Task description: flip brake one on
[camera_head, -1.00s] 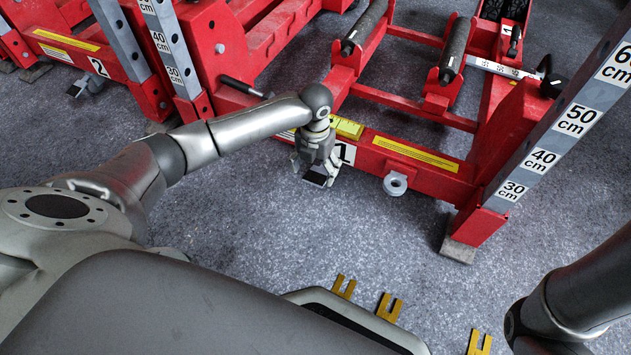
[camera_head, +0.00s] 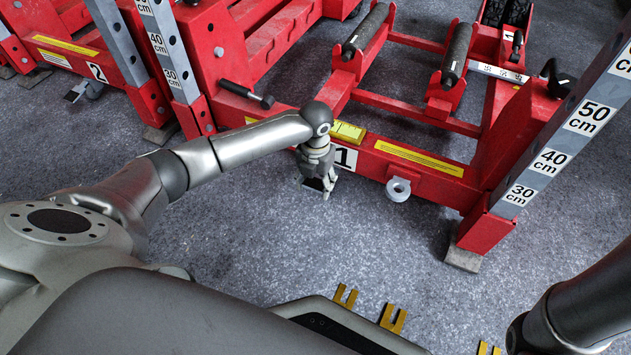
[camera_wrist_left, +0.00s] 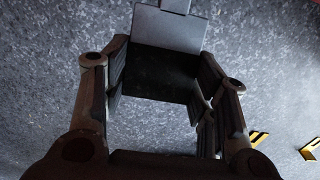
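The red trolley jack marked 1 (camera_head: 420,165) stands ahead, its label beside my left gripper. A small dark brake pedal with a pale edge (camera_head: 312,185) shows low beside that label, partly behind the gripper. My left gripper (camera_head: 322,186) points down at the pedal from above. In the left wrist view, the pedal is a plate, grey at the far part (camera_wrist_left: 170,25) and dark nearer. The open fingers (camera_wrist_left: 162,82) stand apart on either side of its dark part; whether they touch it I cannot tell. My right gripper is out of view.
A second red jack marked 2 (camera_head: 70,50) stands at the left with its own caster and pedal (camera_head: 85,91). A grey ring (camera_head: 398,189) sticks out from jack 1. Yellow forked pieces (camera_head: 392,318) show by my base. The grey floor (camera_head: 260,240) between is clear.

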